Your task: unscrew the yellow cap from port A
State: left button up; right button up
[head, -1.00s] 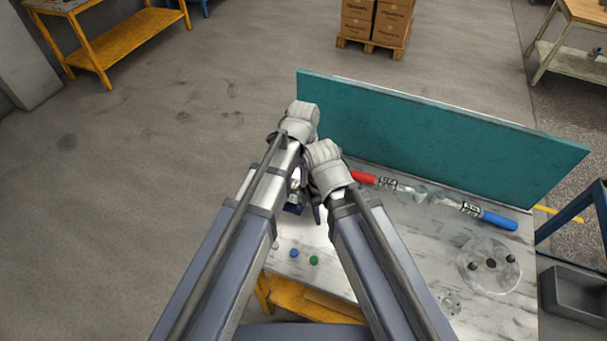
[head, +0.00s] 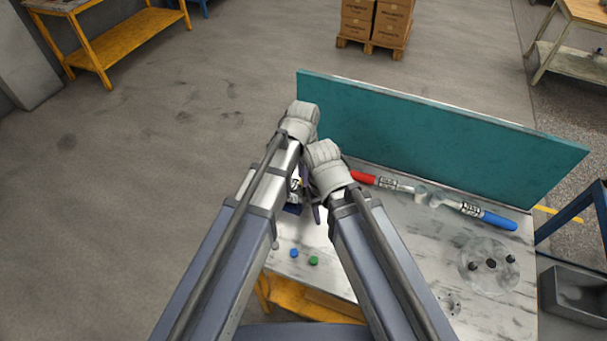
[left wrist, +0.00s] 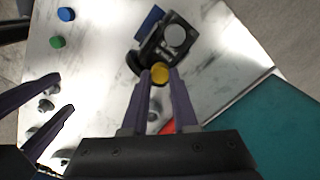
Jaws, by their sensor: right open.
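The dark hydraulic motor (left wrist: 164,43) lies on the light worktop, with a round grey face and a blue part at its side. The yellow cap (left wrist: 159,73) is on its near side in the left wrist view. My left gripper (left wrist: 159,80) has one finger on each side of the cap, apparently touching it. My right gripper (left wrist: 64,91) is open and empty, left of the motor in that view. In the head view my arms and wrists hide most of the motor; a small blue part (head: 293,208) shows.
Blue (head: 294,253) and green (head: 314,260) caps lie on the worktop (head: 400,240). Red-handled (head: 364,178) and blue-handled (head: 497,221) tools lie before the teal panel (head: 430,140).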

pick_arm(q)
jog(key=shift+o, duration=1)
jog(key=m, duration=1)
grip_shut()
